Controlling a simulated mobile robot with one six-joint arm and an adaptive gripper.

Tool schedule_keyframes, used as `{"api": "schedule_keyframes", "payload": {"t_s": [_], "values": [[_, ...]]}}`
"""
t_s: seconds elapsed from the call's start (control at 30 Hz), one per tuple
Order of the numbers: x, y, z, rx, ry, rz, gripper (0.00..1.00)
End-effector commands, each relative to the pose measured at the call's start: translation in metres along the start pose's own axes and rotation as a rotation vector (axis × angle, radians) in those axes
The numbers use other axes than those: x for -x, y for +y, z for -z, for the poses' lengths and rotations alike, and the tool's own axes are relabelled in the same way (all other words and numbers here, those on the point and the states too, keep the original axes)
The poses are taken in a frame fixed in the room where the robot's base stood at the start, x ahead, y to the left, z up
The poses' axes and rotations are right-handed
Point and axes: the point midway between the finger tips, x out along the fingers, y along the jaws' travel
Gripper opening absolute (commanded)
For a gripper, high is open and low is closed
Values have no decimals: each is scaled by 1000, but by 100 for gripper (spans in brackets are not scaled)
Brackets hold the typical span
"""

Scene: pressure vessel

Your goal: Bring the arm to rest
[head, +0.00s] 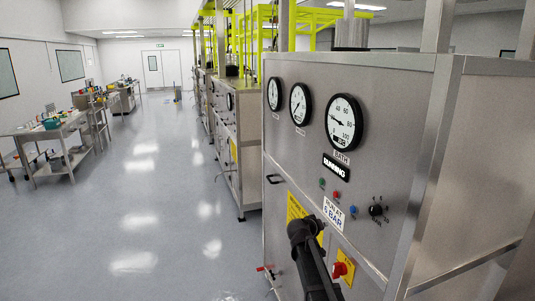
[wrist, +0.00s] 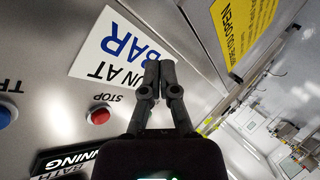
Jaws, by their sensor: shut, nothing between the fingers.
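My gripper (wrist: 158,72) is shut and empty in the wrist view, its two dark fingers side by side. In the head view my black arm (head: 312,262) rises from the bottom edge in front of the cabinet (head: 300,150), partly covering a yellow sign (head: 296,208). The fingers are not clear there.
The cabinet carries gauges (head: 343,122), a "RUNNING" sign (head: 336,167), coloured buttons (head: 353,211), a black knob (head: 376,210) and a red switch (head: 340,268). A red stop button (wrist: 98,116) shows near the fingers. Open floor (head: 140,200) lies left; a work table (head: 45,135) stands beyond.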

Motion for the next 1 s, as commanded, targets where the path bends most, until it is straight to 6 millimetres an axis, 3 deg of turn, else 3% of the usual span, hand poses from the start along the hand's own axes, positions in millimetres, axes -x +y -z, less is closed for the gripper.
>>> {"api": "schedule_keyframes", "payload": {"t_s": [0.03,0.2,0.37,0.6,0.8,1.0], "values": [[4,-2,-34,-15,-60,21,0],[21,-11,-114,-50,-262,125,0],[47,-26,-185,-68,-442,253,0],[102,-52,-276,-70,-678,496,0],[145,-69,-321,-57,-800,683,0],[164,-74,-335,-49,-843,768,0]]}}
